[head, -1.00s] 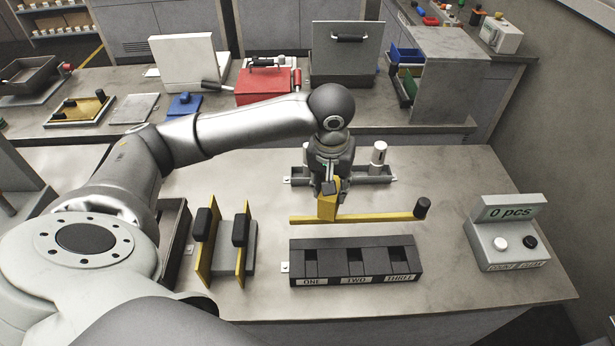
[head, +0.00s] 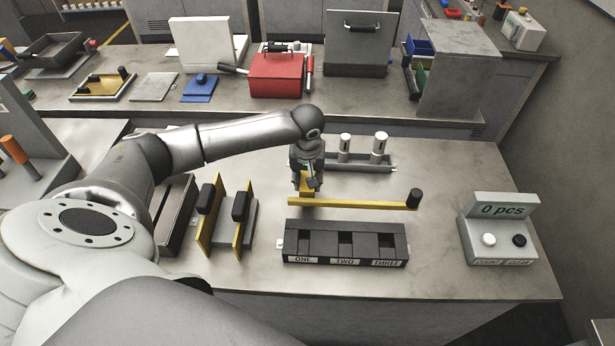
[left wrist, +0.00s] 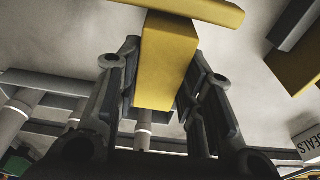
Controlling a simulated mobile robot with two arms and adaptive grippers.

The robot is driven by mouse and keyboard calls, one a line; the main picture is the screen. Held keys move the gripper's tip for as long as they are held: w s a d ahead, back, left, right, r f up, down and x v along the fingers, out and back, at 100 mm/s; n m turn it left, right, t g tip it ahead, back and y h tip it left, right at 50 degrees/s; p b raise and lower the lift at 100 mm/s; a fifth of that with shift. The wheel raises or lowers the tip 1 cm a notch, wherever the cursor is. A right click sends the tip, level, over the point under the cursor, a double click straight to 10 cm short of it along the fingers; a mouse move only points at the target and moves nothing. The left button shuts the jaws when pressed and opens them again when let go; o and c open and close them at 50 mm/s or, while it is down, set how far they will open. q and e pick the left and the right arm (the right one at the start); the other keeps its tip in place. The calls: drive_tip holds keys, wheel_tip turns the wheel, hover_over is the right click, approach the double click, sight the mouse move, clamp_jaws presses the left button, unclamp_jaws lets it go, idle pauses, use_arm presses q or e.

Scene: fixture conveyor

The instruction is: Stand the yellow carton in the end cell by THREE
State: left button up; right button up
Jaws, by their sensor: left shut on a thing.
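The yellow carton (left wrist: 165,65) is between the fingers of my left gripper (head: 307,184), which is shut on it. In the head view the carton is mostly hidden by the gripper, just behind the yellow bar (head: 355,204) with a black knob. The dark block (head: 345,228) in front of the bar has cells labelled ONE, TWO and THREE, left to right. The end cell by THREE (head: 387,241) shows a dark opening. The gripper is behind the ONE end of the block, left of THREE. My right gripper is not in view.
Yellow plates with black handles (head: 222,217) stand left of the block. A rack with white cylinders (head: 380,144) is behind the bar. A counter box (head: 497,228) reading "0 pcs" stands at the right. Bare table lies between the block and that box.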

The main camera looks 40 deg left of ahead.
use_arm(q)
drive_tip(key=shift+f, duration=0.8)
drive_tip(key=shift+f, duration=0.15)
drive_tip(key=o, duration=1.1)
